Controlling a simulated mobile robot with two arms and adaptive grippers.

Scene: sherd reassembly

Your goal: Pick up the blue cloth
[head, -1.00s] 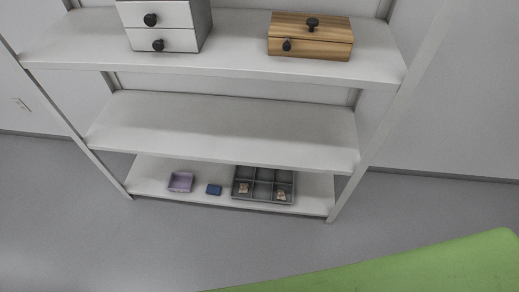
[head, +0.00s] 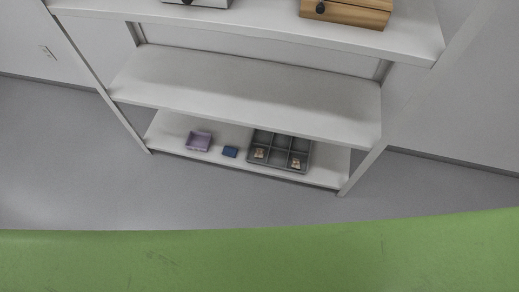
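A small blue item (head: 230,152), which looks like the folded blue cloth, lies on the bottom shelf board. It sits between a purple tray on its left and a grey divided tray on its right, apart from both. It is small in the head view, so its texture cannot be made out. Neither of my grippers shows in the head view.
The bottom shelf (head: 330,174) also holds the purple tray (head: 199,141) and the grey divided tray (head: 279,151) with small tan pieces. The middle shelf (head: 245,90) is empty. A wooden box (head: 345,12) stands on top. A green surface (head: 260,255) spans the foreground; grey floor lies between.

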